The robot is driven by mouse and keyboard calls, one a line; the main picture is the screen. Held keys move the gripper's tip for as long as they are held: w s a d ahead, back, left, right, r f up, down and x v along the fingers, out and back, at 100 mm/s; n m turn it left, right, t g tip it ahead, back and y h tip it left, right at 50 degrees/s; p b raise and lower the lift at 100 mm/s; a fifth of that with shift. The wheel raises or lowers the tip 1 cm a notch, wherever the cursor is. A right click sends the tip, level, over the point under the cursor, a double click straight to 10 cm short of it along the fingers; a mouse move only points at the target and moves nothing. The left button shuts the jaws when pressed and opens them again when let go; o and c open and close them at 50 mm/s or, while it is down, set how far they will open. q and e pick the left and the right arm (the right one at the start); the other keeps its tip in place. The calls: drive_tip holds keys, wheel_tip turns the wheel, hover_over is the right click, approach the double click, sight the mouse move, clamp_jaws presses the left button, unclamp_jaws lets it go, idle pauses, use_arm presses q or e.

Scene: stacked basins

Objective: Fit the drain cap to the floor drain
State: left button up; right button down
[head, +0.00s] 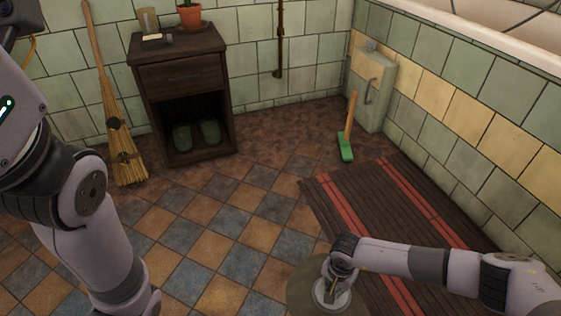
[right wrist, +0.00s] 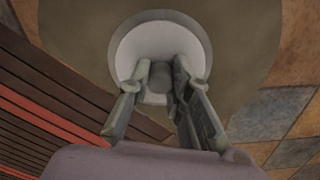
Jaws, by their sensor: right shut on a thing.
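A round, pale grey-white piece (right wrist: 128,58) with a grey centre, seemingly the drain cap, is in the right wrist view. My right gripper (right wrist: 160,80) is shut on the grey part at its middle. The pale piece is over a wide olive-brown round surface (right wrist: 75,40), which I take for the drain surround. In the head view this round surface (head: 300,285) is at the bottom edge, with my right gripper (head: 334,287) over it. I cannot tell whether the cap touches it; any drain opening is hidden. My left arm comes in from the left, but its gripper is out of frame.
A dark slatted mat with red stripes (head: 350,205) lies right of the round surface. A green-headed brush (head: 346,150) leans near the right wall. A broom (head: 115,130) and a dark cabinet (head: 182,77) stand at the back. The tiled floor in the middle is clear.

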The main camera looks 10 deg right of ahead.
drive_tip(key=shift+f, duration=0.1)
drive_tip(key=c, duration=1.4)
unclamp_jaws()
